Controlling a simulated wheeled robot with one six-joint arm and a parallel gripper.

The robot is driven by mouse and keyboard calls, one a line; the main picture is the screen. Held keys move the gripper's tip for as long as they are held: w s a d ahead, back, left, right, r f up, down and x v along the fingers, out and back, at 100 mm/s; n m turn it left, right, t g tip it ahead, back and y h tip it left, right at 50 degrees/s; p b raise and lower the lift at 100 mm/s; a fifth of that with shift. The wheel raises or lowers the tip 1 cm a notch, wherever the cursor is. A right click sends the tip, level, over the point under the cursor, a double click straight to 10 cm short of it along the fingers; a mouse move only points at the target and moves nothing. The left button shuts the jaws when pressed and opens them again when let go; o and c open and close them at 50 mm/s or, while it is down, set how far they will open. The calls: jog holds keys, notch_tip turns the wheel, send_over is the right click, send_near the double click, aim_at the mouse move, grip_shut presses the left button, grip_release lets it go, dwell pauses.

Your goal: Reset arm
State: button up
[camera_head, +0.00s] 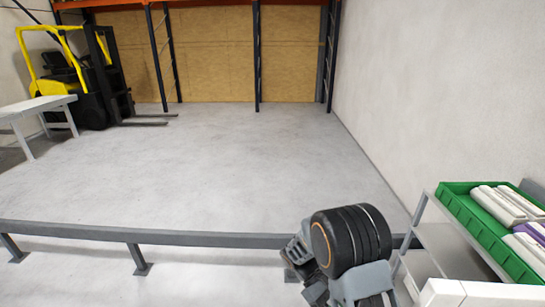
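My arm (345,245) shows at the bottom centre-right, folded, with a thick black joint and grey links. A grey jointed part (301,258) on its left side may be my gripper, but its fingers cannot be made out. I cannot see whether it is open or holds anything. The arm appears in front of the low grey rail and left of the shelf rack.
A grey rack (447,243) at the right bears a green crate (464,216) with white and purple cartons. A low rail (180,237) crosses the front. A yellow forklift (70,75) and white table (38,104) stand left. The middle floor is clear.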

jog(key=s+r+m+t+y+b, duration=0.1)
jog(key=s+r+m+t+y, duration=0.1)
jog(key=r+t, duration=0.5)
jog(key=s+a+r+m+t+y+b, duration=0.1)
jog(key=s+r+m+t+y, duration=0.1)
jog(key=r+m+t+y, duration=0.3)
notch_tip(320, 180, up, 4)
jog(key=shift+s+r+m+t+y, duration=0.1)
jog(key=shift+s+m+t+y, duration=0.2)
jog(key=shift+t+y, duration=0.6)
